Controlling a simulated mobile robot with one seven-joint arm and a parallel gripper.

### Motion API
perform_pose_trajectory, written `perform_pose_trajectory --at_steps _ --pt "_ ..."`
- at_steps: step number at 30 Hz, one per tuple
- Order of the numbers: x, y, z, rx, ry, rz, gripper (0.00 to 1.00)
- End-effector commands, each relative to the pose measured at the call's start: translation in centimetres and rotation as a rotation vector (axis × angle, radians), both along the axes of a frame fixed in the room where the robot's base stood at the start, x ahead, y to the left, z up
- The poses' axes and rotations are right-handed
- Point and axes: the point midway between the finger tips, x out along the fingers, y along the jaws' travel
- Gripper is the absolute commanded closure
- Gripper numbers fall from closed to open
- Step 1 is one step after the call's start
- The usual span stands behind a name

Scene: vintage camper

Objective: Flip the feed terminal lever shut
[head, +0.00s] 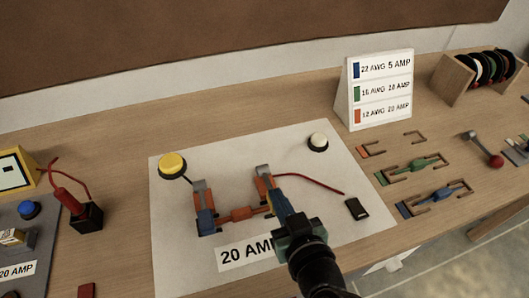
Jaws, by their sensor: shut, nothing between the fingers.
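Two lever terminals stand on the white board (180,265). The left terminal (201,200) has a grey top, an orange body and a blue lower part. The right terminal (264,181) has a grey top and an orange part, and a red wire (315,185) leads from beside it. No label shows which one is the feed terminal. An orange connector piece (239,213) lies between them. My gripper (281,207) is shut, with its tips at the lower front of the right terminal. It hides that terminal's lower part; I cannot tell whether they touch.
A yellow button (173,165), a white button (318,142) and a black block (356,208) are on the board. A "20 AMP" label (245,252) lies in front. Wire holders (412,170) lie right, below a colour chart (379,90). A red-handled tool (68,200) stands left.

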Motion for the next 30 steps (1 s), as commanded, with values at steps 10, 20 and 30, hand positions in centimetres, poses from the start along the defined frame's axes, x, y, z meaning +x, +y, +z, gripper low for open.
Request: perform_pose_trajectory --at_steps 10,20,30 --pt "-0.2 -0.1 -0.7 -0.001 0.002 0.000 1.00" --pt "-0.2 -0.1 -0.8 -0.001 0.006 0.001 1.00" --pt "0.4 0.2 1.1 -0.003 0.004 0.002 1.00"
